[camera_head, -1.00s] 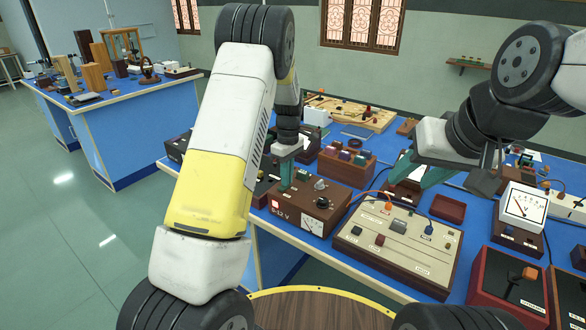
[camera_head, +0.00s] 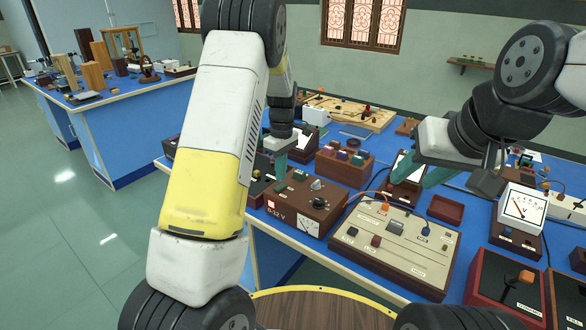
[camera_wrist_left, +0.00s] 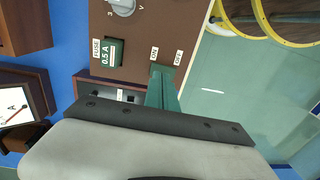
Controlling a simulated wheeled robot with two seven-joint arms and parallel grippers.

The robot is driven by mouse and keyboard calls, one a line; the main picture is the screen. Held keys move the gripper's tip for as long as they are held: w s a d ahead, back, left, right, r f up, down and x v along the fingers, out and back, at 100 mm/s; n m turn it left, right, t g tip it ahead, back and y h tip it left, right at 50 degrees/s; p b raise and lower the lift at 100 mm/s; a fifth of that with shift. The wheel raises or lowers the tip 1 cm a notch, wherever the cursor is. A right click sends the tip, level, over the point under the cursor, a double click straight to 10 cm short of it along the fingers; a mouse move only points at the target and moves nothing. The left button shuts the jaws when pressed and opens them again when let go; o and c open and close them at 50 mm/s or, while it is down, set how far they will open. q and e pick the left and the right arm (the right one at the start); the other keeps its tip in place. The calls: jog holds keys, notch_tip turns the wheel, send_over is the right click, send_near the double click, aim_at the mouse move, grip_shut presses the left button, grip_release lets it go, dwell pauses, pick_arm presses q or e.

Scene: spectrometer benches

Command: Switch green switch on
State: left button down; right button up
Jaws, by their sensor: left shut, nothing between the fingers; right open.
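My left gripper (camera_head: 281,165) is shut and empty, pointing down at the switch end of the box. Its teal fingers (camera_wrist_left: 162,92) overlap the switch in the wrist view; I cannot tell if they touch. My right gripper (camera_head: 415,172) is open and empty above the bench.
A green 0.5 A fuse (camera_wrist_left: 113,52) sits near the switch. A beige panel (camera_head: 395,245) with a cable lies right of the box. A brown block (camera_head: 345,168) and a meter (camera_head: 522,208) stand nearby. The floor in front and left is clear.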

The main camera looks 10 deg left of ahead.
aim_at(284, 185)
pick_arm(q)
notch_tip(284, 185, up, 11)
jog(key=w, duration=0.1)
jog(key=s+r+m+t+h, duration=0.1)
jog(key=s+r+m+t, duration=0.1)
jog(key=s+r, duration=0.4)
jog(key=s+r+m+t, duration=0.1)
jog(key=s+m, duration=0.2)
jog(key=s, duration=0.5)
jog(key=s+r+m+t+h, duration=0.1)
jog(key=s+m, duration=0.3)
jog(key=s, duration=0.4)
jog(key=s+d+r+m+t, duration=0.1)
jog(key=s+r+m+t, duration=0.1)
jog(key=s, duration=0.6)
jog(key=shift+s+r+m+t, duration=0.25)
jog(key=shift+r+m+t, duration=0.25)
jog(key=shift+m, duration=0.5)
